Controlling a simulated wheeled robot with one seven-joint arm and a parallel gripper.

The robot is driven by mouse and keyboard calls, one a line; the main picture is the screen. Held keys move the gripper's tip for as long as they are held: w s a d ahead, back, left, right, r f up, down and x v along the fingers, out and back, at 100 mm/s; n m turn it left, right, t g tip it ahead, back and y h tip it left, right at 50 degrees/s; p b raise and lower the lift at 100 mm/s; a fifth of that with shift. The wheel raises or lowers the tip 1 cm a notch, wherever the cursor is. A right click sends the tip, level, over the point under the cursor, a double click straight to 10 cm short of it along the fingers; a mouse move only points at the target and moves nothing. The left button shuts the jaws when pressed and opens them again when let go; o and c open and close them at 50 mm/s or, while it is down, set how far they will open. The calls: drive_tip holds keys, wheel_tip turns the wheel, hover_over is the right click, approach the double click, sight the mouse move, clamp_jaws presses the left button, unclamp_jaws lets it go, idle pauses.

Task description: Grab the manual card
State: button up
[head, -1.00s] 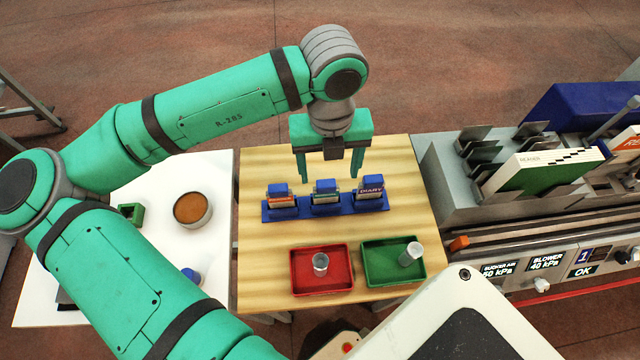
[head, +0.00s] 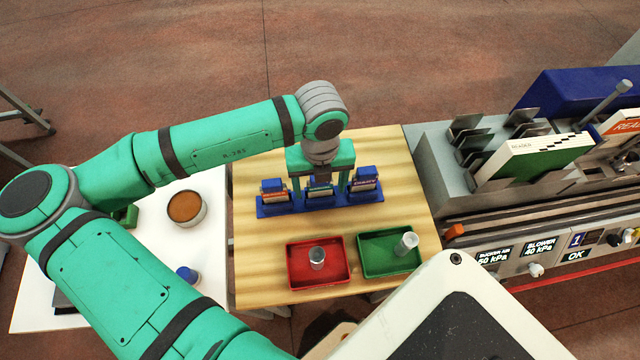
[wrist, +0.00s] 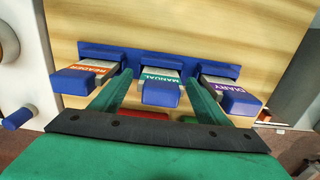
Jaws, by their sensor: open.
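The manual card (wrist: 160,77) has a teal band reading MANUAL and a blue block at its near end. It stands in the middle slot of a blue rack (wrist: 151,55), and it also shows in the head view (head: 320,192), partly under my gripper. My gripper (head: 319,186) is open above the rack. In the wrist view its two green fingers (wrist: 158,82) lie one on each side of the manual card, with a gap to it on both sides. I cannot tell the exact height of the fingertips.
An orange READER card (head: 274,192) stands left of the manual card, and a purple DIARY card (head: 366,186) stands right, both close to the fingers. A red tray (head: 292,272) and a green tray (head: 368,266), each with a metal cylinder, sit nearer on the wooden table (head: 262,245).

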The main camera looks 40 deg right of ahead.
drive_tip(key=shift+f, duration=0.1)
drive_tip(key=shift+c, duration=0.4)
drive_tip(key=c, duration=1.1)
drive_tip(key=shift+o, duration=0.2)
